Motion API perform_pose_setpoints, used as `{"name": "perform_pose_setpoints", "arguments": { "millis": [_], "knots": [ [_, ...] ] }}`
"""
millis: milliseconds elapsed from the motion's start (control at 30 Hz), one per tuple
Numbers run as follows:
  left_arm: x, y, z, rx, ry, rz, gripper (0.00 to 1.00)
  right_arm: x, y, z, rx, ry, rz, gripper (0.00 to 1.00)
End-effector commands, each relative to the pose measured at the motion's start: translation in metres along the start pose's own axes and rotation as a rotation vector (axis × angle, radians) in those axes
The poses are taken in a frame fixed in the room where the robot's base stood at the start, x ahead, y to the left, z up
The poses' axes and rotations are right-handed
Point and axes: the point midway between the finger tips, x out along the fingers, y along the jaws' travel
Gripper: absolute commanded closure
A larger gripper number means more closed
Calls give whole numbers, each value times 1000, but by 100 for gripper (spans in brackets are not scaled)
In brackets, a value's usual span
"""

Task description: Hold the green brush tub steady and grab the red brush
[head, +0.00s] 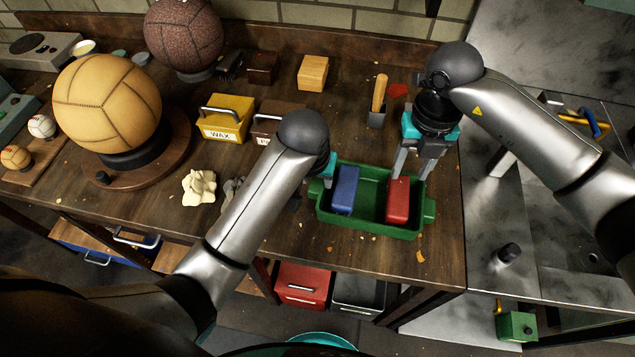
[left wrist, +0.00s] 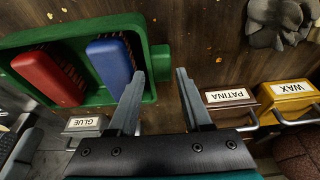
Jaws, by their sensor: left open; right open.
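The green brush tub (head: 372,229) stands near the table's front edge; its wall also shows in the left wrist view (left wrist: 68,35). The red brush (head: 398,203) lies in its right part and the blue brush (head: 346,186) in its left part. In the left wrist view, the red brush (left wrist: 47,78) is beyond the blue one (left wrist: 110,65). My left gripper (left wrist: 158,80) is open, with the tub's end tab between or just beyond its fingertips; my arm mostly hides it in the head view. My right gripper (head: 413,174) is open, pointing down just above the red brush.
A yellow wax box (head: 226,118) and a patina box (left wrist: 230,98) stand behind my left arm. A glue box (left wrist: 85,124) is behind the tub. A scraper (head: 378,100) lies near my right gripper. A crumpled cloth (head: 199,186) and large balls (head: 107,103) are at left.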

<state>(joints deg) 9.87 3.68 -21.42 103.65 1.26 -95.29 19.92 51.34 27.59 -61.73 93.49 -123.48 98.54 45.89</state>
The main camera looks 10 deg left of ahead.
Motion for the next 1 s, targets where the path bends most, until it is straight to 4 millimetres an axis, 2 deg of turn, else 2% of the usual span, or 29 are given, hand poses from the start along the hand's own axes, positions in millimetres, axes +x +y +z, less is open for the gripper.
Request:
{"name": "perform_pose_setpoints", "arguments": {
  "millis": [133,333,767,1000],
  "knots": [
    [23,0,1,0,-3,-1,51,0,0,0,0,0,0,50],
    [42,0,0,0,-2,0,51,0,0,0,0,0,0,50],
    [49,0,0,0,0,1,51,0,0,0,0,0,0,50],
    [49,0,0,0,0,1,75,0,0,0,0,0,0,50]
  ]
}}
